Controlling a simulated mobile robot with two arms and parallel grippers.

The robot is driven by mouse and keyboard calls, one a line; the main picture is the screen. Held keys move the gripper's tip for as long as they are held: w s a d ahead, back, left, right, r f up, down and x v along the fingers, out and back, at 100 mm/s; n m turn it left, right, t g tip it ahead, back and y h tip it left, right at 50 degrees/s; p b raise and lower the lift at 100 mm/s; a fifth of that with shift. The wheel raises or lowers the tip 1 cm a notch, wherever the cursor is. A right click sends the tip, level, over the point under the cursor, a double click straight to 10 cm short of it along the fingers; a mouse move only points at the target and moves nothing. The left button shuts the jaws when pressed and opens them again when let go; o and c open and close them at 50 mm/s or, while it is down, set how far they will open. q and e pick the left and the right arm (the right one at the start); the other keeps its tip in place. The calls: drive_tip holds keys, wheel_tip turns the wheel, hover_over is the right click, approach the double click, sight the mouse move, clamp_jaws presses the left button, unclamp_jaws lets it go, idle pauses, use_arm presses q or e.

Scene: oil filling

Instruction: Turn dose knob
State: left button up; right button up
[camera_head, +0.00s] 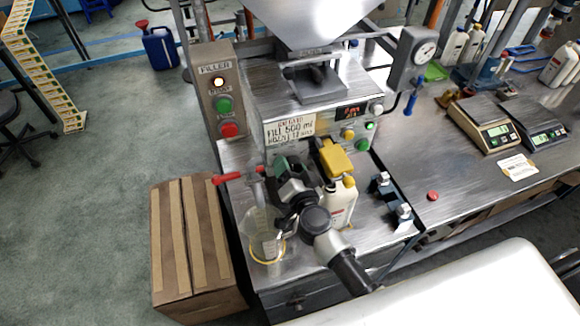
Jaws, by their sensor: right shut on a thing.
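The filler's front panel (322,122) carries a small red display (350,112) and several buttons. My right gripper (284,168) comes in from the lower right and reaches the front of the machine, just below the handwritten fill sign (290,129). It is shut on what I take to be the dose knob, which my own gripper and wrist hide. A white bottle (341,203) stands upright just right of the gripper, below a yellow part (335,158). My left gripper is not in view.
A red lever (238,178) and a clear cylinder (263,228) stand close left of my right wrist. Small metal fixtures (403,213) sit on the right of the steel bench. Two scales (486,125) are farther right. A cardboard box (184,240) is at the left.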

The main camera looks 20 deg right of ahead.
drive_tip(key=shift+f+n, duration=0.15)
drive_tip(key=shift+n, duration=0.95)
drive_tip(key=o, duration=0.9)
drive_tip(key=shift+s, duration=0.15)
drive_tip(key=s+b, duration=0.1)
drive_tip(key=s, duration=0.9)
drive_tip(key=shift+s+d, duration=0.2)
drive_tip(key=shift+s, duration=0.1)
